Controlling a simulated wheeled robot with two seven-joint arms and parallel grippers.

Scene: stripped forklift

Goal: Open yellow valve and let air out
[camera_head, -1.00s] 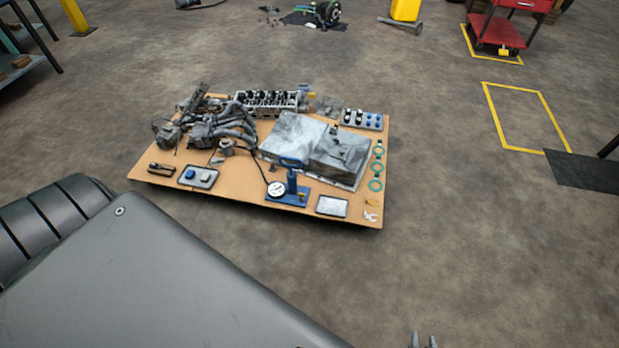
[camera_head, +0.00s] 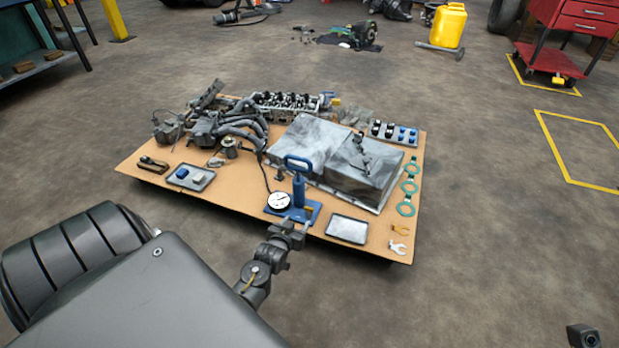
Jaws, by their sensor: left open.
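The blue hand pump (camera_head: 299,190) stands upright on its blue base (camera_head: 275,212) at the front of the brown board, with a round white gauge (camera_head: 279,201) on its left. A small yellow part (camera_head: 308,208), probably the yellow valve, shows low on the right of the pump; its setting is too small to tell. My left gripper (camera_head: 293,226) is open and empty in front of the pump base, close below the yellow part in the picture. I cannot tell whether it touches the base. My right gripper does not clearly show.
The board (camera_head: 235,195) also carries an engine head (camera_head: 287,103), a grey metal cover (camera_head: 362,168), green rings (camera_head: 405,209) and a grey tray (camera_head: 347,229) right of my gripper. A red cart (camera_head: 580,25) stands far right.

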